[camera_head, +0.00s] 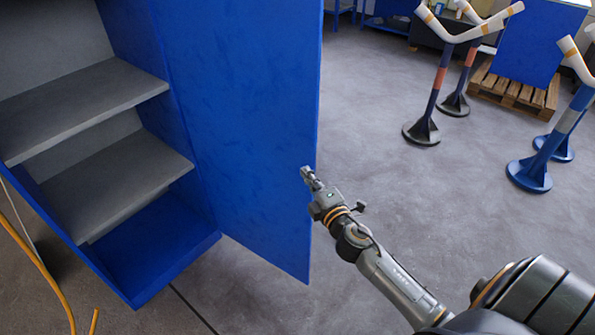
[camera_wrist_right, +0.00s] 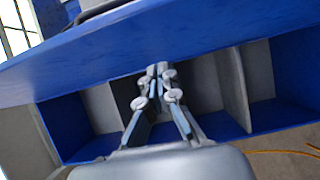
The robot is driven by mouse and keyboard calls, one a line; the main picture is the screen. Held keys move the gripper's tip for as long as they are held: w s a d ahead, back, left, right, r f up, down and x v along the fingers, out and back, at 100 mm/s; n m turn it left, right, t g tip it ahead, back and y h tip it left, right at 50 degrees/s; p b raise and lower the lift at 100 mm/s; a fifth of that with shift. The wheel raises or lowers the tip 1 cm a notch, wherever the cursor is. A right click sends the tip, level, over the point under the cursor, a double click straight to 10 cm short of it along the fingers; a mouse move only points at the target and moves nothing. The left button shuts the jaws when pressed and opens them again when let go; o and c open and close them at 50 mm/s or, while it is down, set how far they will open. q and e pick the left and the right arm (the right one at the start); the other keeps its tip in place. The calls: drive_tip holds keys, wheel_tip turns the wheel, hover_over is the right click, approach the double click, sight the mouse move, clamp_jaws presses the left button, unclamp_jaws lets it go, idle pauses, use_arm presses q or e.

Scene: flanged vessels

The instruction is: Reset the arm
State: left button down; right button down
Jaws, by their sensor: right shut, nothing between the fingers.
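My right arm comes in from the lower right of the head view. Its gripper (camera_head: 308,175) is shut and empty, at the free edge of the open blue cabinet door (camera_head: 240,110). I cannot tell whether it touches the door. The right wrist view shows the shut fingers (camera_wrist_right: 158,72) against the blue door (camera_wrist_right: 120,50), with the open cabinet behind. My left gripper is not in view.
The blue cabinet has empty grey shelves (camera_head: 100,185) at the left. Stands with V-shaped tops, one dark (camera_head: 425,128) and one blue (camera_head: 530,172), are at the upper right near a wooden pallet (camera_head: 515,92). Yellow cables (camera_head: 45,270) lie lower left. The middle floor is clear.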

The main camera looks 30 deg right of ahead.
drive_tip(key=s+f+m+g, duration=0.25)
drive_tip(key=s+f, duration=0.25)
drive_tip(key=f, duration=0.6)
drive_tip(key=s+f+m+g, duration=0.25)
drive_tip(key=s+f, duration=0.35)
drive_tip(key=f, duration=0.5)
drive_tip(key=s+f+m+g, duration=0.25)
drive_tip(key=s+f, duration=0.25)
drive_tip(key=f, duration=0.6)
drive_tip(key=s+a+f+m+g, duration=0.2)
drive_tip(key=s+a+f+g, duration=0.1)
drive_tip(key=s+f, duration=0.4)
drive_tip(key=s+a+f+m+g+y, duration=0.1)
drive_tip(key=s+f, duration=0.5)
drive_tip(key=s, duration=0.8)
drive_tip(key=s+a+f+m+g, duration=0.3)
drive_tip(key=s+a+f+g, duration=0.2)
drive_tip(key=s, duration=0.6)
wheel_tip(320, 180, down, 3)
drive_tip(key=shift+s+a+r+m+y+b, duration=0.2)
drive_tip(key=shift+a+m+y+b, duration=0.2)
drive_tip(key=shift+a, duration=0.65)
drive_tip(key=shift+w+g, duration=0.15)
drive_tip(key=shift+g, duration=0.1)
